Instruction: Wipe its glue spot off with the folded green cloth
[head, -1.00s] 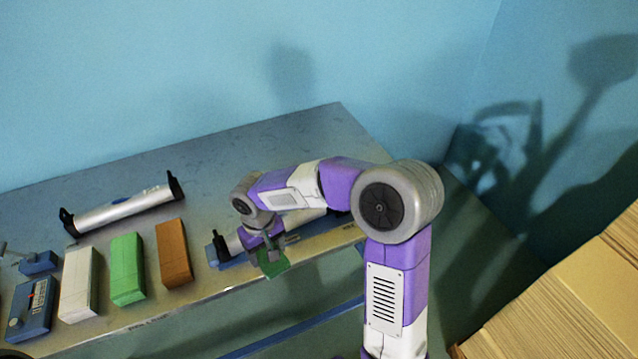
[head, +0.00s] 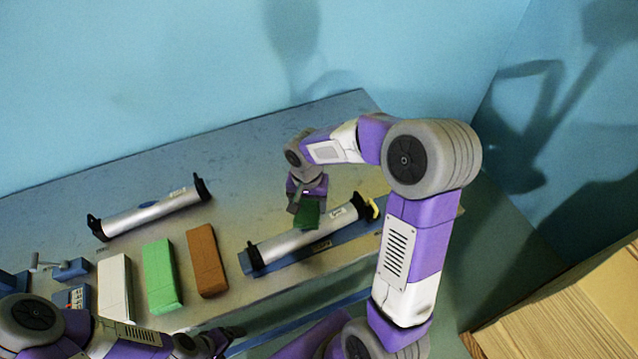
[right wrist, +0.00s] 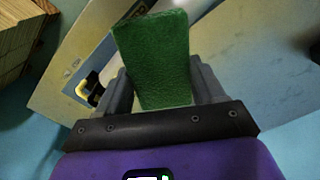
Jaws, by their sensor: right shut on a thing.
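My right gripper (head: 308,200) is shut on the folded green cloth (head: 308,214). The cloth hangs down at the back side of a silver roller (head: 290,246) on a blue base, near its middle; I cannot tell if it touches. In the right wrist view the cloth (right wrist: 157,60) stands out between the two fingers (right wrist: 165,85). I see no glue spot; it may be hidden behind the cloth or too small to tell. My left gripper (head: 228,336) is low at the left, in front of the table and away from the roller; its jaw opening is unclear.
A second silver roller (head: 150,214) with dark end brackets lies further back left. White (head: 114,290), green (head: 160,275) and brown (head: 206,260) blocks stand left of the near roller. A blue device (head: 72,298) is at far left. Stacked cardboard (head: 560,310) is at the right.

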